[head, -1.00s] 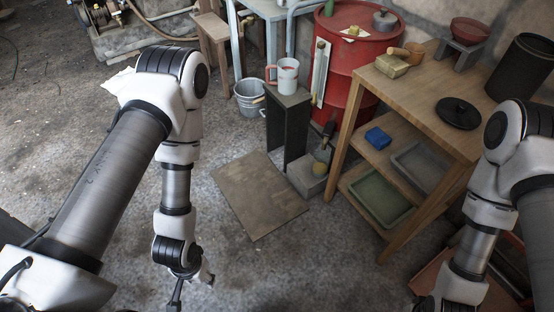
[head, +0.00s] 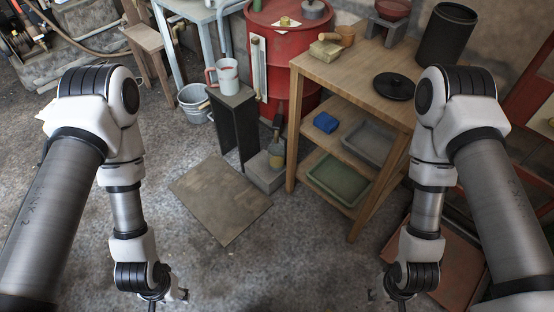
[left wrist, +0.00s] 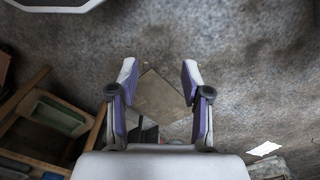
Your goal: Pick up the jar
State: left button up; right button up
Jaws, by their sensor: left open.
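A dark, open-topped cylindrical jar (head: 446,36) stands upright at the back right of the wooden table. A round black lid with a knob (head: 394,86) lies apart from it on the tabletop. My left gripper (left wrist: 160,75) is open and empty, pointing down over the floor in the left wrist view. Only a little of it shows at the bottom of the head view (head: 178,295), far from the jar. My right gripper (head: 374,296) is mostly cut off at the bottom edge, in front of the table and well below the jar. Its fingers cannot be made out.
The wooden table (head: 345,70) also holds a brush, a small wooden cup and a red bowl on a stand. Its shelves carry a blue block (head: 325,122) and trays. A red drum (head: 275,40) and a black stool (head: 234,125) with a mug stand left.

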aim_at(276, 151)
jog(key=i+j+z, duration=0.2)
jog(key=z, duration=0.25)
jog(key=i+j+z, duration=0.2)
jog(key=z, duration=0.25)
jog(key=i+j+z, duration=0.1)
jog(key=j+z, duration=0.35)
